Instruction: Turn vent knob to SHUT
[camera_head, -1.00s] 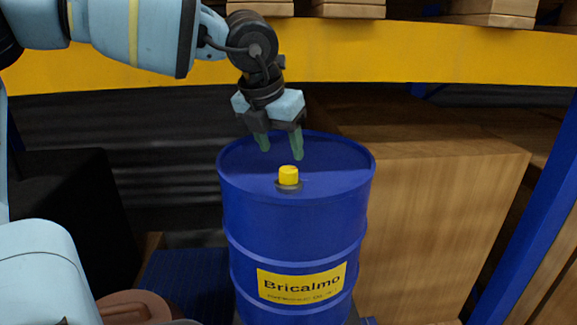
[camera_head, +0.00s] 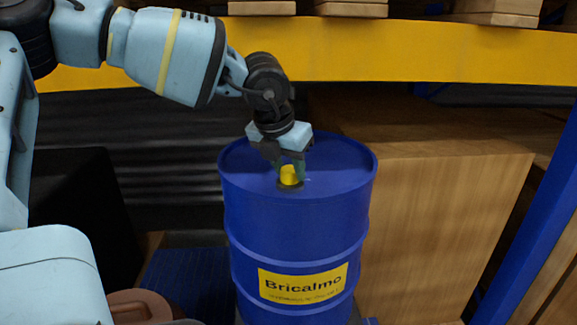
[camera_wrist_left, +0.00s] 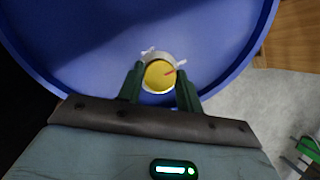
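The yellow vent knob (camera_head: 289,176) stands on the lid of a blue drum (camera_head: 340,165). My left gripper (camera_head: 289,170) is lowered over the knob from above. In the left wrist view its green fingers (camera_wrist_left: 159,82) stand apart on either side of the knob, with narrow gaps seeming to show. My right gripper is not in view.
A yellow shelf beam (camera_head: 420,55) runs behind and above the drum. A large wooden crate (camera_head: 440,215) stands close on the right, before a blue post (camera_head: 530,215). A black box (camera_head: 85,210) is at left. A small green item (camera_wrist_left: 308,148) shows at the wrist view's lower right.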

